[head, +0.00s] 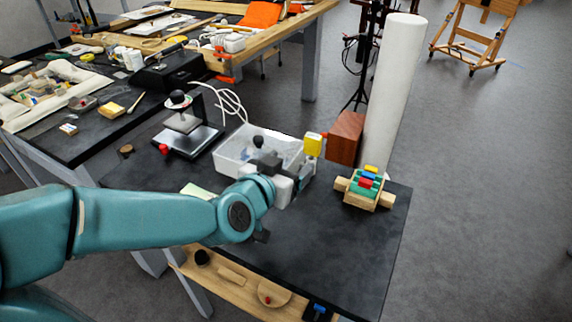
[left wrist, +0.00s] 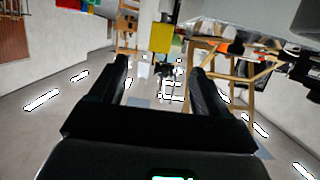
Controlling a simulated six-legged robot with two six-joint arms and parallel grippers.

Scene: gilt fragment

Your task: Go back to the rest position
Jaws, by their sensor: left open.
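My left arm comes in from the left in the head view, over the dark table (head: 335,245). My left gripper (head: 290,172) is in front of the white plastic bin (head: 232,157) and partly hides it. In the left wrist view the two black fingers of the left gripper (left wrist: 159,70) stand apart with nothing held between them. A yellow block-like thing (head: 313,145) shows just beyond the gripper. It also shows past the fingers in the left wrist view (left wrist: 161,37). My right gripper is in neither view.
A wooden holder with coloured pieces (head: 364,189) sits at the table's right edge. A red-brown box (head: 345,137) and a tall white cylinder (head: 392,90) stand behind. A black stand (head: 184,122) is at the left. The table's front right is clear.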

